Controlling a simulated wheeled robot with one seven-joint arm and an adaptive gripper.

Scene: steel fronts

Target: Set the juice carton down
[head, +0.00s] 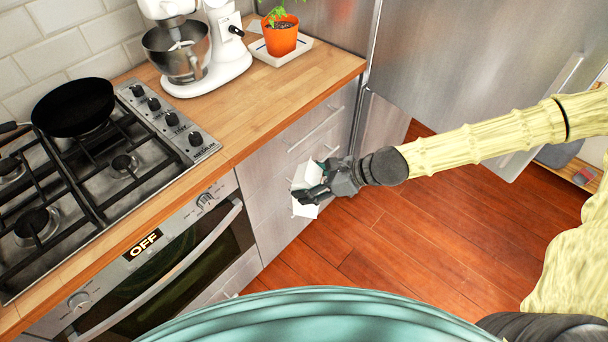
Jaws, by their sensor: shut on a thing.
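My gripper (322,188) is shut on the juice carton (306,174). The carton is small and mostly white, and the dark fingers cover its middle. Its upper part shows above the fingers and a lower white part (305,209) shows below them. My gripper holds it in front of the steel drawer fronts, to the right of the oven. I cannot tell whether the carton touches the drawer fronts.
The wooden counter (275,108) has bare room in front of the stand mixer (205,50) and the orange plant pot (281,36). A black pan (74,106) sits on the gas stove (120,165). A steel fridge (460,70) stands at right.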

